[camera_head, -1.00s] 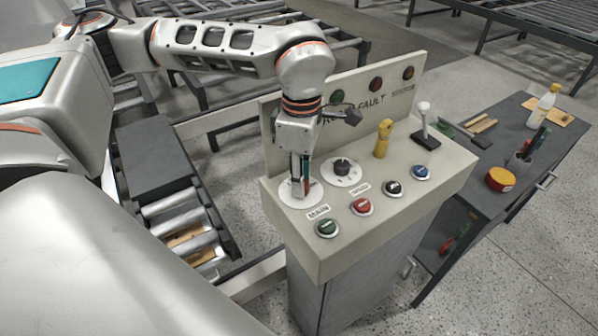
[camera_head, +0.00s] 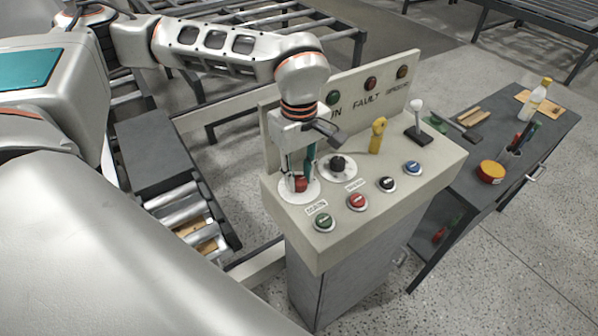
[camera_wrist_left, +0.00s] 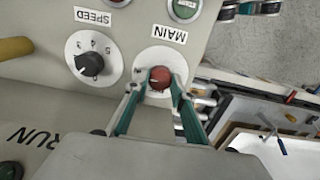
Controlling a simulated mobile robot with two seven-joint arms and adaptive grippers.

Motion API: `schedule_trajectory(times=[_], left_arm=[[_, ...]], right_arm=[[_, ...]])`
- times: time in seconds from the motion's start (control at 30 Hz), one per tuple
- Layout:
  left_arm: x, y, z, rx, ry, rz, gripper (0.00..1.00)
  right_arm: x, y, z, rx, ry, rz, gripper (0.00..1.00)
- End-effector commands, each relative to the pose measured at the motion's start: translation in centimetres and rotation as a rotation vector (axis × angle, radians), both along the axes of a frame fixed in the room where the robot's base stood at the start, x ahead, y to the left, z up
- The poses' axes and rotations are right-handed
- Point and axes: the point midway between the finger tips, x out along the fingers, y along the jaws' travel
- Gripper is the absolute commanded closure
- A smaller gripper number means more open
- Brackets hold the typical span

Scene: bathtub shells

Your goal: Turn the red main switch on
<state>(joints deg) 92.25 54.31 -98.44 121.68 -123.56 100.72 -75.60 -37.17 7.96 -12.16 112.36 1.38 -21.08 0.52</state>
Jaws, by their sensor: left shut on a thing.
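The red main switch (camera_head: 301,184) is a red knob on a round white plate at the left end of the control panel (camera_head: 340,215). In the left wrist view the red switch (camera_wrist_left: 159,77) sits below the MAIN label, between the fingertips. My left gripper (camera_head: 300,182) points down from above and is shut on the red switch; its fingers (camera_wrist_left: 157,92) lie on both sides of the knob. The fingers hide part of the switch in the head view. My right gripper is not in view.
Beside the switch is a black speed dial (camera_head: 338,165). Green (camera_head: 323,221), red (camera_head: 357,201), black and blue buttons line the front. A yellow lever (camera_head: 377,135) and a white-topped joystick (camera_head: 417,120) stand behind. A bench (camera_head: 545,135) with tools is at right.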

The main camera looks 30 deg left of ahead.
Motion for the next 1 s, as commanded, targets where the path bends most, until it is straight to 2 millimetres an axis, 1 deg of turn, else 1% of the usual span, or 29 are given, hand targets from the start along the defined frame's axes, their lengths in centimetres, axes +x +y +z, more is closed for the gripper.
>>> schedule_trajectory(times=[0.53, 0.57, 0.6, 0.63, 0.83, 1.0], left_arm=[[-0.01, -0.03, -0.02, 0.0, 0.0, -0.028, 0.97], [-0.01, -0.03, -0.02, 0.0, 0.0, -0.028, 0.73], [-0.01, -0.04, -0.02, 0.0, 0.0, -0.028, 0.63], [-0.01, -0.04, -0.02, 0.0, 0.0, -0.028, 0.59], [-0.01, -0.02, -0.01, 0.0, 0.0, -0.027, 0.59], [0.02, -0.02, 0.21, 0.0, -0.001, -0.026, 0.59]], right_arm=[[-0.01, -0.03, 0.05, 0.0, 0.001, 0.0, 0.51], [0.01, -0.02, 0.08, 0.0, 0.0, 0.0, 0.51], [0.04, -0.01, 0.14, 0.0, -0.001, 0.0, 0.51], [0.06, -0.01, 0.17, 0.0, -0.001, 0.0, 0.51], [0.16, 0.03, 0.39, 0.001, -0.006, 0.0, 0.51], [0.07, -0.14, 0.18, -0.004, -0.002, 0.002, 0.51]])
